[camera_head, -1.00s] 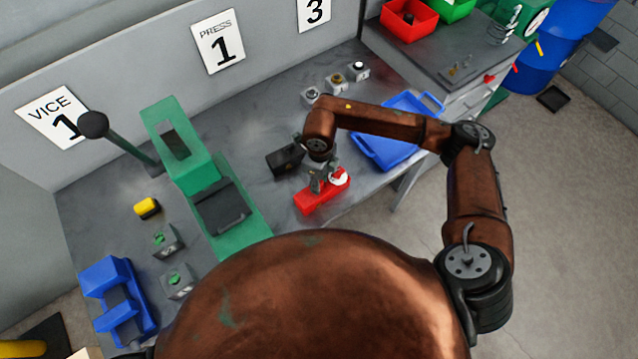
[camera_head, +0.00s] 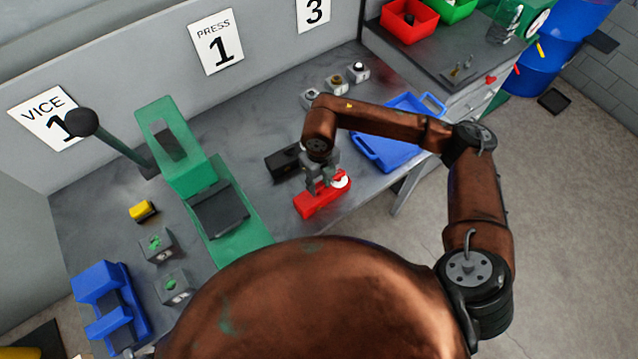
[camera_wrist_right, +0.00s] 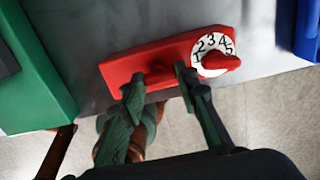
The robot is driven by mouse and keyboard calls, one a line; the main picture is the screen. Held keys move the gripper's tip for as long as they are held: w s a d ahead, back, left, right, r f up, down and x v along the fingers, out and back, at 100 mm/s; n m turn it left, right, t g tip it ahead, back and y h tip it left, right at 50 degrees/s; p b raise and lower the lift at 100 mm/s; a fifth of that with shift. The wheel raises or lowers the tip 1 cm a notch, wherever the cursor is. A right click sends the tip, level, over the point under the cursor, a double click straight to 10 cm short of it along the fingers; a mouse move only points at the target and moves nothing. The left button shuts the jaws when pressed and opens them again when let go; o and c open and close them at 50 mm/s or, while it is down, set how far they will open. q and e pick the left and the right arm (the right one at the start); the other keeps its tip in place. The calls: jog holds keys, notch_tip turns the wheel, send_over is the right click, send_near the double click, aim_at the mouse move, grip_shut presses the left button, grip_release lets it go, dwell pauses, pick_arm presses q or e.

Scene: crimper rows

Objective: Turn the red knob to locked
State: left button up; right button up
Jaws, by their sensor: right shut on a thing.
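A red block-shaped device (camera_head: 312,204) lies on the grey bench in the head view, below my right gripper (camera_head: 323,178). In the right wrist view the red device (camera_wrist_right: 125,70) has a white numbered dial (camera_wrist_right: 203,45) at its right end, with a red pointer (camera_wrist_right: 224,62) on it. A raised red knob (camera_wrist_right: 160,76) stands nearer the device's middle. My right gripper (camera_wrist_right: 158,84) has its fingers on either side of this knob and is shut on it; the fingers partly hide it. No locked marking is readable. My left gripper is not in view.
A green press (camera_head: 240,232) stands left of the device, with a black box (camera_head: 282,163) close behind it. A blue tray (camera_head: 378,152) lies to the right, near the bench edge. Three small grey units (camera_head: 335,84) stand at the back. A blue vice (camera_head: 98,280) is far left.

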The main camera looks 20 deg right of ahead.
aim_at(319, 187)
jog(key=o, duration=1.1)
jog(key=shift+o, duration=0.2)
jog(key=shift+r, duration=0.1)
notch_tip(319, 187, up, 12)
dwell(0.3)
